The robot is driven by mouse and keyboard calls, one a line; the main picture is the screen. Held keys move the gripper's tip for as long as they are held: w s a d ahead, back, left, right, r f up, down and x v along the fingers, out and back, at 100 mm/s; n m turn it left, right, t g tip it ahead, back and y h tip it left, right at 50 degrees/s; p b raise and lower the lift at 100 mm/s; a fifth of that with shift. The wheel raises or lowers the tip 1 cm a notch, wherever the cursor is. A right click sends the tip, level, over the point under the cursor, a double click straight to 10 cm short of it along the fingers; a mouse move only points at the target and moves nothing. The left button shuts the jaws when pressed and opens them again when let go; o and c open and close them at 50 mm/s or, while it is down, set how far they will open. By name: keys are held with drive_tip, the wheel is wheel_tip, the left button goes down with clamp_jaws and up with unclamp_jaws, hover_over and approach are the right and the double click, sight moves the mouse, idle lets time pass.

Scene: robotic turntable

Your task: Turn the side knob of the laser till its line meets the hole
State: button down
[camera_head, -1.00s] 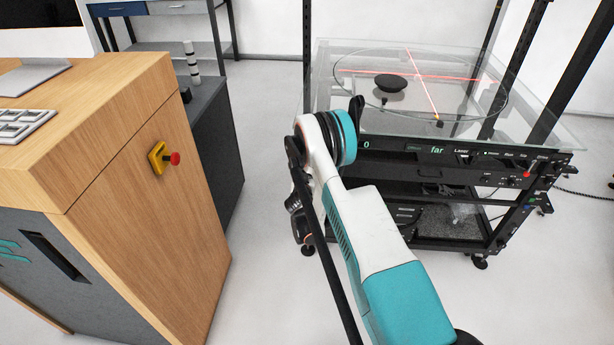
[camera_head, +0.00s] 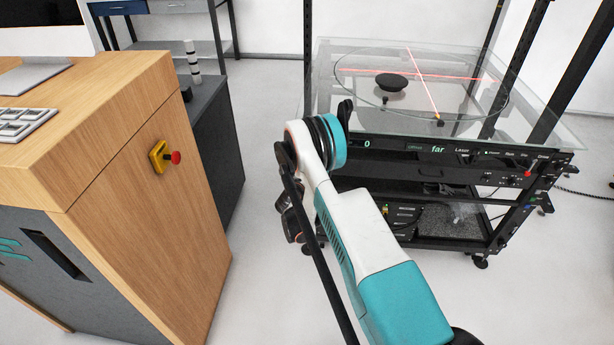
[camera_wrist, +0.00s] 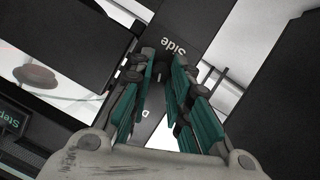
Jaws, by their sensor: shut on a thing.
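My gripper (camera_wrist: 163,68) shows in the wrist view, its teal-sided fingers closed in at a dark panel lettered "Side" (camera_wrist: 173,46). It is shut on the side knob, which is mostly hidden between the fingertips. In the head view my arm hides the gripper and the knob. Two red laser lines (camera_head: 429,93) cross on the glass turntable top (camera_head: 535,110). A black bowl-shaped thing (camera_head: 391,82) sits left of the crossing; it also shows in the wrist view (camera_wrist: 37,76). I cannot make out the hole.
The black frame's front panel (camera_head: 400,150) reads "0" and "far", with a red-tipped switch at its right. A wooden cabinet (camera_head: 150,215) with a yellow-and-red button (camera_head: 160,157) stands at the left. Pale floor lies between cabinet and frame.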

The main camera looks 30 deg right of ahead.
drive_tip(key=n+h, duration=0.2)
drive_tip(key=n, duration=0.1)
drive_tip(key=shift+w+a+f+g, duration=0.1)
drive_tip(key=shift+a+f+g, duration=0.1)
drive_tip(key=shift+g, duration=0.1)
drive_tip(key=shift+n, duration=0.4)
drive_tip(key=c, duration=1.5)
unclamp_jaws()
drive_tip(key=shift+o, duration=0.2)
drive_tip(key=shift+r, duration=0.1)
